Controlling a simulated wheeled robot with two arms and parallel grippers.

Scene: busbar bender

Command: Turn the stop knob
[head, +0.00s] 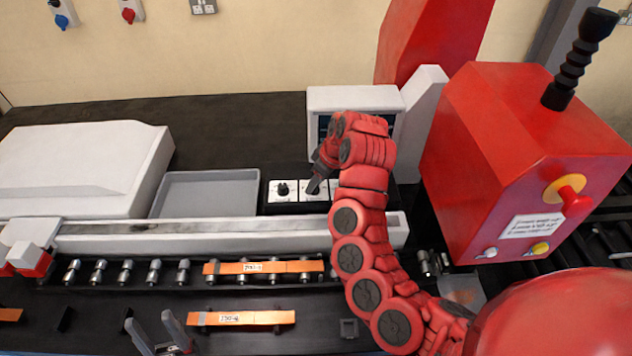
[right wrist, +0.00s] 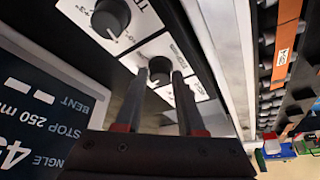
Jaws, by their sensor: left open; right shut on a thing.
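A row of black knobs on white plates sits below the screen box. The middle knob (right wrist: 160,70) is between the fingers of my right gripper (right wrist: 158,86), which is shut on it. In the head view this gripper (head: 317,184) reaches down to the same plate (head: 308,197). Another knob (head: 283,188) stands free to its left. The display (right wrist: 45,125) in the right wrist view reads "STOP 250 mm" and an angle beginning with 4. My left gripper (head: 160,328) is open and empty at the bottom left.
A red machine (head: 520,165) with a black lever and red button stands at the right. A grey tray (head: 207,194) and white housing (head: 75,170) lie to the left. Orange bars (head: 263,267) rest on rollers in front, with another bar (head: 240,318) nearer.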

